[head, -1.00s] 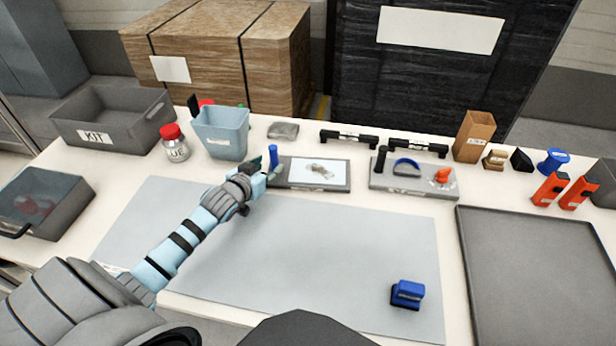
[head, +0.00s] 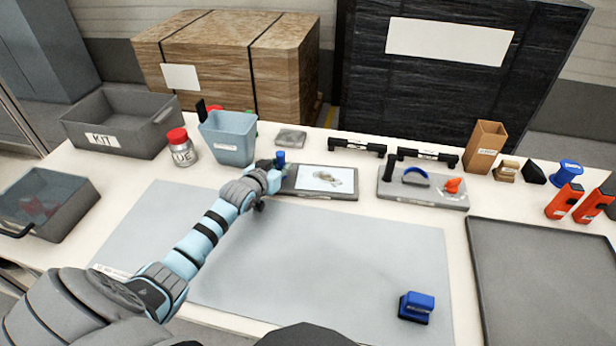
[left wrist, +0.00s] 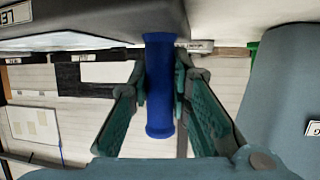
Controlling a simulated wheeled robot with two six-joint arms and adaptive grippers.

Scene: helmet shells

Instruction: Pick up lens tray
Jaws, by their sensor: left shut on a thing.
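The lens tray (head: 345,194) is a flat grey tray on the table behind the grey mat, with clear lens pieces on its white top. A blue upright handle (head: 280,157) stands at its left end. My left gripper (head: 276,168) is at this handle. In the left wrist view the blue handle (left wrist: 160,95) lies between the two green-padded fingers of the left gripper (left wrist: 161,105), which are shut on it. The tray's grey body (left wrist: 90,18) shows at the top there. I cannot tell whether the tray is clear of the table. My right gripper is not in view.
A second grey tray (head: 440,201) with a black post stands close to the right. A light blue bin (head: 228,140) and a red-capped jar (head: 183,150) stand to the left. A blue block (head: 416,306) is on the mat (head: 330,260), which is otherwise clear.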

